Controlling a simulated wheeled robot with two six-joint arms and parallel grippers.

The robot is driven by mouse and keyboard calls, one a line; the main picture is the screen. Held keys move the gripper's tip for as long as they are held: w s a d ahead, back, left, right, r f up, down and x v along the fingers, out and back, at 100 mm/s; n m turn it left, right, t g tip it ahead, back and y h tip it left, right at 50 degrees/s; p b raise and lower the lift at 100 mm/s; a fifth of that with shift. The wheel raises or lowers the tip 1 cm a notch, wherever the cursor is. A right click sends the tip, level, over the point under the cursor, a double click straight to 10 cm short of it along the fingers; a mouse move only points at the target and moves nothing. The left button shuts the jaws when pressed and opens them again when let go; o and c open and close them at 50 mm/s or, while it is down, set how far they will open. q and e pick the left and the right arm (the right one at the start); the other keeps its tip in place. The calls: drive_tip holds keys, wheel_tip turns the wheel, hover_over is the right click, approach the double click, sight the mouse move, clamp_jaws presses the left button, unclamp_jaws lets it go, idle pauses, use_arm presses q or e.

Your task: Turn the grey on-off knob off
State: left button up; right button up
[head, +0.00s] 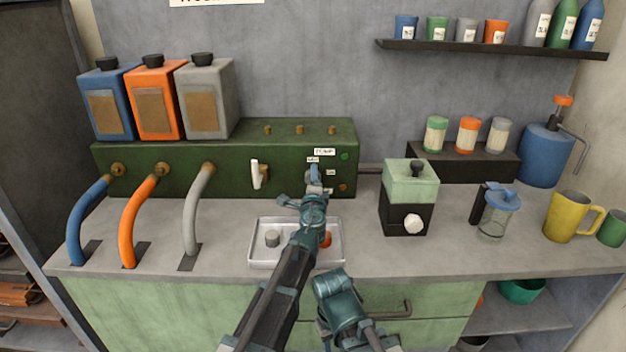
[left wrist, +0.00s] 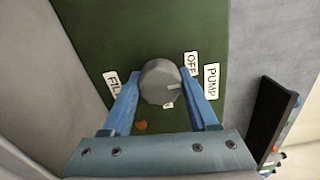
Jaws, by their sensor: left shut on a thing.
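The grey knob (left wrist: 158,80) sits on the green panel, between the two blue fingers of my left gripper (left wrist: 161,108) in the left wrist view. The fingers are shut on it. Its light pointer line faces right in that view, toward the PUMP label (left wrist: 211,82). The OFF label (left wrist: 191,64) lies a little above that direction. Another label is mostly hidden beside the knob. In the head view my left gripper (head: 313,178) reaches the panel and largely covers the knob. My right arm is low in front of the counter; its jaws cannot be made out.
The green panel box (head: 220,160) carries a white lever (head: 257,174) and hose fittings on its left. Below my left arm is a tray (head: 256,259) with a grey and an orange piece. A green-black grinder-like machine (head: 408,195) stands to the right. FILL label (left wrist: 112,86) is beside a finger.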

use_arm(q)
drive_tip(key=o, duration=1.4)
drive_tip(key=shift+c, duration=0.2)
drive_tip(key=shift+s, duration=0.1)
